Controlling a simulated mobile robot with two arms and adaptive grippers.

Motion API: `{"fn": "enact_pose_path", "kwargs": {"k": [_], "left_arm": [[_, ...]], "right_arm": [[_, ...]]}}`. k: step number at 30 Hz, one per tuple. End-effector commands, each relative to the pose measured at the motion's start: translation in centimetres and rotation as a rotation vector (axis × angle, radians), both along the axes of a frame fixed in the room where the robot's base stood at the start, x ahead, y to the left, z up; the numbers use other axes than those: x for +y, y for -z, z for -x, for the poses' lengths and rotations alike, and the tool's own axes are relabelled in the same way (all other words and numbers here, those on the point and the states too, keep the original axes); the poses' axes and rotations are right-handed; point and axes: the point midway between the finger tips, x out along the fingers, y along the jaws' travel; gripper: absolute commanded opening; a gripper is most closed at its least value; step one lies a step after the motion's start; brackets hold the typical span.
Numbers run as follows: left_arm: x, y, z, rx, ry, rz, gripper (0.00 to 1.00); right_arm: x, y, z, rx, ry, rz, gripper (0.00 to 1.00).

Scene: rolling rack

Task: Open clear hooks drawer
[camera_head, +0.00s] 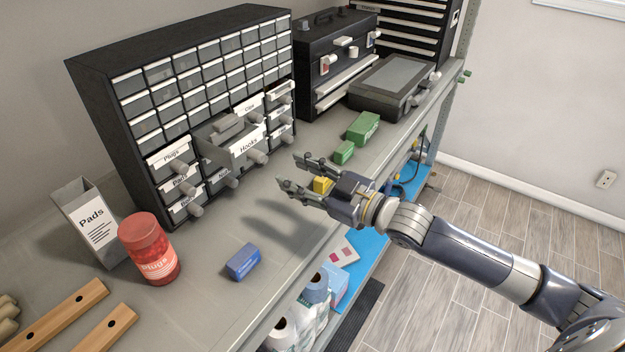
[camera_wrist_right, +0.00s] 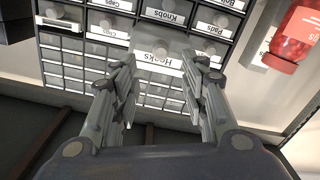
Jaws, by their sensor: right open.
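The drawer labelled Hooks (camera_head: 246,149) stands pulled out from the black drawer cabinet (camera_head: 120,125), with grey pieces (camera_head: 228,124) showing in its open top. Its round grey knob (camera_head: 258,157) is on the front. My right gripper (camera_head: 289,170) is open and empty, in front of and to the right of the knob, apart from it. In the right wrist view the Hooks label (camera_wrist_right: 155,63) appears upside down beyond the two spread fingers (camera_wrist_right: 163,75). My left gripper is not in view.
On the grey workbench (camera_head: 210,285) are a blue block (camera_head: 243,262), a red Plugs jar (camera_head: 149,248), a Pads box (camera_head: 90,222) and green blocks (camera_head: 362,127). A black toolbox (camera_head: 330,60) stands behind. The bench front-centre is mostly clear.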

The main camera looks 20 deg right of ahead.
Motion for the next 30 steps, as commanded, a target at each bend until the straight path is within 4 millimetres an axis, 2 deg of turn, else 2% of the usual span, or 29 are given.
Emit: {"fn": "enact_pose_path", "kwargs": {"k": [3, 10, 30], "left_arm": [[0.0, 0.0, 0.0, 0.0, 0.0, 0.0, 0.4], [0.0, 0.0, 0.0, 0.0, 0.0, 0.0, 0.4], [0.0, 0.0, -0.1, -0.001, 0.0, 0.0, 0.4]], "right_arm": [[-0.9, 0.1, 1.4, 0.003, -0.001, 0.002, 0.41], [-1.8, 0.1, 2.7, 0.002, 0.001, 0.001, 0.41], [-2.0, 0.0, 3.0, 0.0, 0.0, 0.0, 0.41]]}}
